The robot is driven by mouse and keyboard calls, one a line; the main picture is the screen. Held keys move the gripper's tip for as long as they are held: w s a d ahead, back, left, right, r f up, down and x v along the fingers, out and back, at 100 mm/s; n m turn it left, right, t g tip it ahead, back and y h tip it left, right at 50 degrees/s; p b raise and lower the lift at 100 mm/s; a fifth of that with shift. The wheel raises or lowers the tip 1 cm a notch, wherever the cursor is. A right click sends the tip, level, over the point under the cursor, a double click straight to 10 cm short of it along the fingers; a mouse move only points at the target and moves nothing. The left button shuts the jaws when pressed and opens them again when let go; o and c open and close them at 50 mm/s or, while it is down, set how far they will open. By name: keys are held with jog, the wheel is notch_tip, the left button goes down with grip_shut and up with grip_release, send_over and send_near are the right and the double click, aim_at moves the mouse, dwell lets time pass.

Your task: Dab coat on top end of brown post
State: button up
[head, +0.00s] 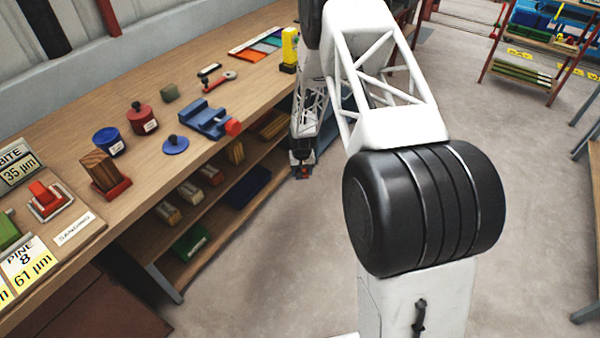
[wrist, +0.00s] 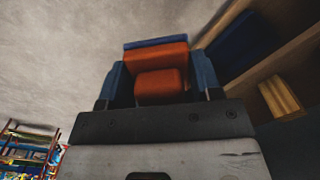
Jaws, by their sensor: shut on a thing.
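The brown post (head: 100,168) is a wooden block standing upright in a red base (head: 112,188) on the bench at the left. A blue pot (head: 108,141) stands behind it, with a blue knobbed lid (head: 175,144) lying on the bench to its right. A red pot (head: 142,118) has a knobbed lid on top. My gripper (head: 302,168) hangs off the bench's front edge, away from the post. In the wrist view it is shut on an orange-red block (wrist: 160,70) with a blue strip at its far end. The block's underside is hidden.
A blue vise (head: 207,118) with a red end stands near the bench's front edge. A yellow-and-black object (head: 289,50) is farther back. Lower shelves (head: 215,213) hold several blocks. Sample cards (head: 28,265) lie front left. The floor (head: 270,270) beside the bench is clear.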

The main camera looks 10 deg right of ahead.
jog(key=w+d+r+m, duration=0.1)
jog(key=w+r+m, duration=0.2)
jog(key=w+r, duration=0.5)
jog(key=w+d+r+m, duration=0.1)
jog(key=w+r+m, duration=0.2)
jog(key=r, duration=0.8)
jog(key=w+a+r+m, duration=0.1)
jog(key=a+r+m, duration=0.15)
jog(key=r, duration=0.35)
jog(key=w+a+r+m, duration=0.1)
jog(key=w+a+r, duration=0.1)
jog(key=a+r, duration=0.35)
jog(key=s+a+r, duration=0.3)
jog(key=a, duration=0.6)
jog(key=s+a+r, duration=0.3)
jog(key=a, duration=0.5)
jog(key=s+a+r, duration=0.3)
jog(key=a, duration=0.6)
jog(key=s+a+r, duration=0.4)
jog(key=s+a, duration=0.6)
jog(key=a, duration=0.2)
jog(key=s+a+r+n, duration=0.1)
jog(key=s+a+r, duration=0.3)
jog(key=s+a, duration=0.7)
jog(key=shift+s+a+r, duration=0.2)
jog(key=shift+a, duration=0.7)
jog(key=shift+n, duration=0.25)
